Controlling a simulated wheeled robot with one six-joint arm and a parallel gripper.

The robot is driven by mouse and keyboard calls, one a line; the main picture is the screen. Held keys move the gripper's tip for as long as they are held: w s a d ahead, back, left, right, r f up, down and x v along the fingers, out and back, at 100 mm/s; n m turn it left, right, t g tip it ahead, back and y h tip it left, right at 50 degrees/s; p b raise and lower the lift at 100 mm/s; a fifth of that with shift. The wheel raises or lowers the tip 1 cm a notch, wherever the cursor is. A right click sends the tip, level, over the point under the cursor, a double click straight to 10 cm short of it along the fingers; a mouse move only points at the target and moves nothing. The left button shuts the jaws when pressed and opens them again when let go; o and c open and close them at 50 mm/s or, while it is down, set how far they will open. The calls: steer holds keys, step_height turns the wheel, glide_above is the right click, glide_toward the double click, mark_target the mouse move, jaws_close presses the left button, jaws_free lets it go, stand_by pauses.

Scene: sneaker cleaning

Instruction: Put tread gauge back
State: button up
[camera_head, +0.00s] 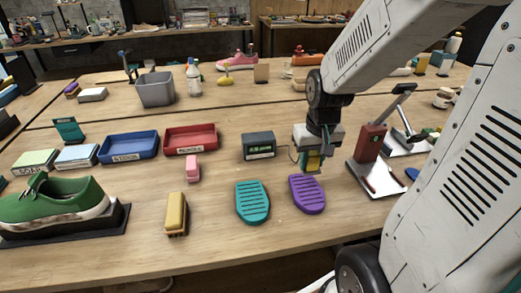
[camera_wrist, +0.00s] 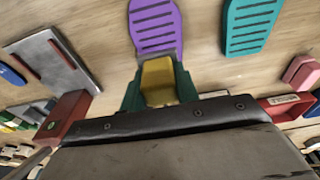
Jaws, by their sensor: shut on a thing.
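My gripper (camera_head: 314,165) points down over the table, just behind the purple insole-shaped pad (camera_head: 307,194). It is shut on a small yellow piece, which I take to be the tread gauge (camera_wrist: 158,80). In the wrist view the yellow piece sits between dark green sides, with the purple pad (camera_wrist: 155,25) just beyond it. A dark box with a small lit display (camera_head: 258,146) stands left of my gripper, and a thin dark line runs between them. The gripper hides the lower end of the held piece, so I cannot tell whether it touches the table.
A teal pad (camera_head: 252,202) lies left of the purple one. A red post on a metal plate (camera_head: 370,145) stands close on the right. Red (camera_head: 190,139) and blue (camera_head: 128,147) trays, a yellow brush (camera_head: 176,213) and a green shoe (camera_head: 50,205) are left. The front edge is clear.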

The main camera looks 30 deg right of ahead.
mark_target(319, 170)
steer(key=f, duration=0.1)
steer(key=s+d+f, duration=0.1)
steer(key=f, duration=0.1)
steer(key=shift+s+d, duration=0.2)
steer(key=shift+s, duration=0.05)
steer(key=shift+d+f, duration=0.15)
steer(key=shift+f, duration=0.15)
steer(key=w+d, duration=0.1)
steer(key=w, duration=0.4)
steer(key=w+d+f, duration=0.1)
steer(key=w, duration=0.3)
steer(key=w+d, duration=0.2)
steer(key=w, duration=0.3)
steer(key=shift+w+d+f, duration=0.1)
steer(key=shift+w+f, duration=0.15)
steer(key=shift+w, duration=0.05)
steer(key=shift+w+f, duration=0.25)
steer(key=shift+f, duration=1.5)
steer(key=o, duration=0.9)
steer(key=shift+f, duration=0.15)
